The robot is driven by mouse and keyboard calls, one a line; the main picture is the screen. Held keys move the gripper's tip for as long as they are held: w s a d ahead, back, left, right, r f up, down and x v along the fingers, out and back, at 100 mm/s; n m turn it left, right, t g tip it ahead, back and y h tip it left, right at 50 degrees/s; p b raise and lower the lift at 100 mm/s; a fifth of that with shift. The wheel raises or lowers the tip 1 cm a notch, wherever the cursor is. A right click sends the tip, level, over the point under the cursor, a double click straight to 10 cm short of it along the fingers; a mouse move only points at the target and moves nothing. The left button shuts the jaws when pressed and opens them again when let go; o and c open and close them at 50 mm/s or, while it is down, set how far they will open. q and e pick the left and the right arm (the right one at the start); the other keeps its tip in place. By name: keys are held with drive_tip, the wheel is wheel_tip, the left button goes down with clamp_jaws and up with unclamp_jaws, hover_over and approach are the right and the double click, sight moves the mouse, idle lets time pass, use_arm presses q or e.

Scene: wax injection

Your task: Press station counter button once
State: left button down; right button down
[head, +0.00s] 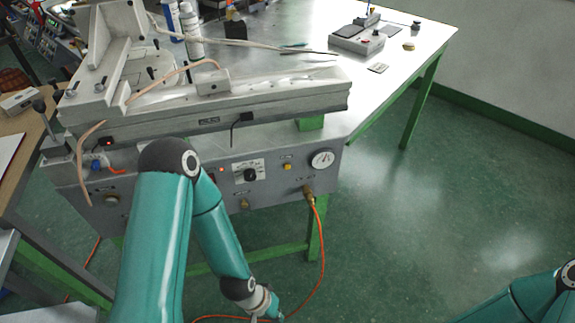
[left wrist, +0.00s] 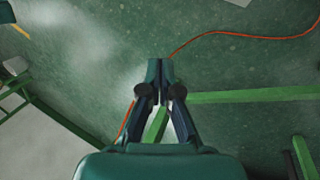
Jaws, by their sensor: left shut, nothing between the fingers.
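A grey control box (head: 358,40) with a small red button and a dark panel stands on the metal table at the back right. I cannot tell for sure that it is the station counter. My left gripper (head: 275,316) is low at the bottom of the head view, in front of the machine and far from that box. In the left wrist view, my left gripper (left wrist: 160,68) is shut and empty, with green floor behind its fingertips. Only part of my right arm shows at the lower right; its gripper is out of view.
The wax machine (head: 210,100) with its front panel, gauge (head: 321,159) and knobs stands between my left arm and the table's back. An orange hose (head: 323,240) loops to the floor. Bottles (head: 192,35) stand behind. Floor on the right is clear.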

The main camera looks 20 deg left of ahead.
use_arm(q)
drive_tip(key=w+a+r+t+y+b, duration=0.1)
drive_tip(key=w+r+t+b, duration=0.25)
drive_tip(key=w, duration=0.35)
drive_tip(key=w+a+r+t+b, duration=0.1)
drive_tip(key=w+r+t+b, duration=0.2)
drive_tip(key=w, duration=0.5)
drive_tip(key=w+r+n+t+b, duration=0.1)
drive_tip(key=w+r+t+b, duration=0.1)
drive_tip(key=r, duration=0.5)
drive_tip(key=w+r+t+y+b, duration=0.1)
drive_tip(key=w+r+t+b, duration=0.2)
drive_tip(key=r, duration=0.4)
drive_tip(key=shift+w+r+n+t, duration=0.4)
drive_tip(key=shift+w+t, duration=0.2)
drive_tip(key=shift+t, duration=0.55)
